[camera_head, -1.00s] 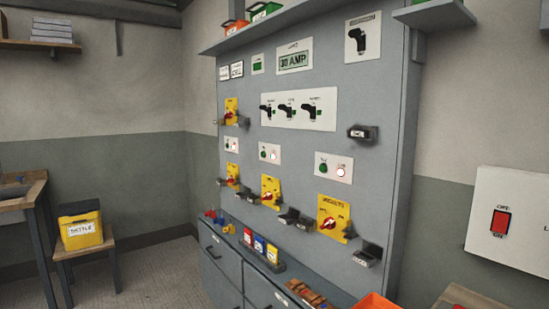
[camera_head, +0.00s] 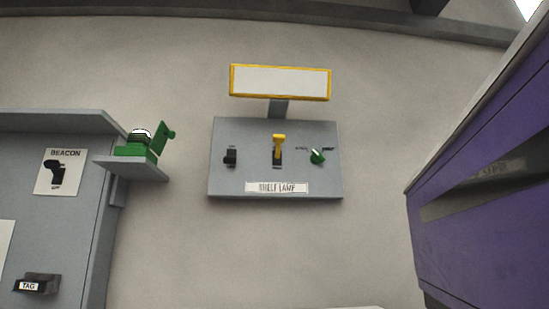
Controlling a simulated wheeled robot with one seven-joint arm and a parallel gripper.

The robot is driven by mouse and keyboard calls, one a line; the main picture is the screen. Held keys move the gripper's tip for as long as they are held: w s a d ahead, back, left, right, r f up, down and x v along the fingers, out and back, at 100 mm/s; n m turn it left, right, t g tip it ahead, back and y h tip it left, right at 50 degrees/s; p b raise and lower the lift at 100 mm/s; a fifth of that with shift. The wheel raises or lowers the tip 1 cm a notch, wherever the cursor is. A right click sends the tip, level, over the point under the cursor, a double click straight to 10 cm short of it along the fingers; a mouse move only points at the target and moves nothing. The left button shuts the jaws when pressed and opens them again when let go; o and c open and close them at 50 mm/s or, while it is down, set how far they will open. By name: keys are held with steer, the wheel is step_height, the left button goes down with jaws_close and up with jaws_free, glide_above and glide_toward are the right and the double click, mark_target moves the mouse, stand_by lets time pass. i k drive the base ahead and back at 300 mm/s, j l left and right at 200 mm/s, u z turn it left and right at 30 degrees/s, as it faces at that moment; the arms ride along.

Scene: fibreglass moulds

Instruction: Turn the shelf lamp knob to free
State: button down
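The shelf lamp box (camera_head: 224,180) is a grey panel on the wall with a "SHELF LAMP" label (camera_head: 277,188) along its lower edge. A green knob (camera_head: 317,157) sits at its right, with small lettering above it on both sides that is too small to read surely. A yellow lever (camera_head: 279,147) stands in the middle and a black switch (camera_head: 231,157) is at the left. A pale lamp panel with a yellow frame (camera_head: 280,82) is mounted above the box. My gripper is not in view.
A purple cabinet (camera_head: 490,205) fills the right side, close to me. At the left are a grey board with a "BEACON" switch (camera_head: 60,172), a "TAG" holder (camera_head: 37,283) and a small shelf (camera_head: 130,168) bearing a green item (camera_head: 142,144). Bare wall lies below the lamp box.

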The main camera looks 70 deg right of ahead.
mark_target(317, 157)
steer(key=j+z, duration=0.1)
steer(key=z, duration=0.25)
steer(key=j+z, duration=0.1)
steer(key=z, duration=0.25)
steer(key=k, duration=0.05)
